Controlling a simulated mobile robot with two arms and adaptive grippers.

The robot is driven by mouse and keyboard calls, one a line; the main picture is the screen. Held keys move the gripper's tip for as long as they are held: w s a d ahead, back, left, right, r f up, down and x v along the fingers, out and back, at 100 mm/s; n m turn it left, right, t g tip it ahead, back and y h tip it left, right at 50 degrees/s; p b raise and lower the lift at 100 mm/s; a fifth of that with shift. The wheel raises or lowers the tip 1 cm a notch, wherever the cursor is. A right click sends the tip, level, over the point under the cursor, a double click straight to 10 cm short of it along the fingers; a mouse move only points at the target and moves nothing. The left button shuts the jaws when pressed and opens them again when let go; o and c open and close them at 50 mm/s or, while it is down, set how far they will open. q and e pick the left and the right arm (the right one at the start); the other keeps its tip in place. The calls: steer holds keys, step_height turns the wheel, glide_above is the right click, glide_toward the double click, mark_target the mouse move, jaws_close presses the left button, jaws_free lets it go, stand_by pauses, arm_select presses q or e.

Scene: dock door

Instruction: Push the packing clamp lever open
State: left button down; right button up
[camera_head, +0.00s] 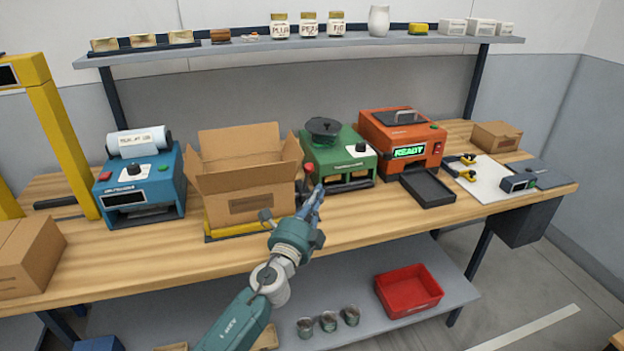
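An open cardboard box (247,163) stands on the bench in a low frame with a yellow front bar (236,232), which looks like the packing clamp. A red ball knob (309,168) with a dark stem stands at the box's right side, beside the green machine; it looks like the clamp lever's end. My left gripper (316,194) is just below and right of this knob, in front of the green machine. Its fingers look close together, but their gap is unclear, as is any contact with the lever. The lever's lower part is partly hidden. My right gripper is out of view.
The green machine (337,152) stands right of the box, the blue label machine (140,180) left. An orange machine (402,138) with a dark tray is farther right. The wooden bench front (150,250) is mostly clear. A red bin (408,291) sits on the lower shelf.

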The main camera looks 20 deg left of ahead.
mark_target(310, 173)
arm_select(q)
steer(key=shift+w+a+r, duration=0.15)
steer(key=shift+w+a, duration=0.3)
steer(key=shift+w, duration=0.3)
steer(key=shift+w+a+r, duration=0.2)
steer(key=shift+w+a, duration=0.25)
steer(key=shift+w, duration=0.35)
steer(key=shift+w+a+r, duration=0.15)
steer(key=shift+w+a, duration=0.3)
steer(key=shift+w, duration=0.3)
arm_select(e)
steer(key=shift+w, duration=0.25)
arm_select(q)
steer(key=p, duration=0.3)
steer(key=w+r+n+g+p, duration=0.1)
steer(key=p, duration=0.2)
steer(key=shift+a+r+p, duration=0.3)
steer(key=shift+a, duration=0.05)
steer(key=shift+f, duration=0.15)
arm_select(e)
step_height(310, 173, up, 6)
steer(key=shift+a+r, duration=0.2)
arm_select(q)
steer(key=shift+f, duration=0.1)
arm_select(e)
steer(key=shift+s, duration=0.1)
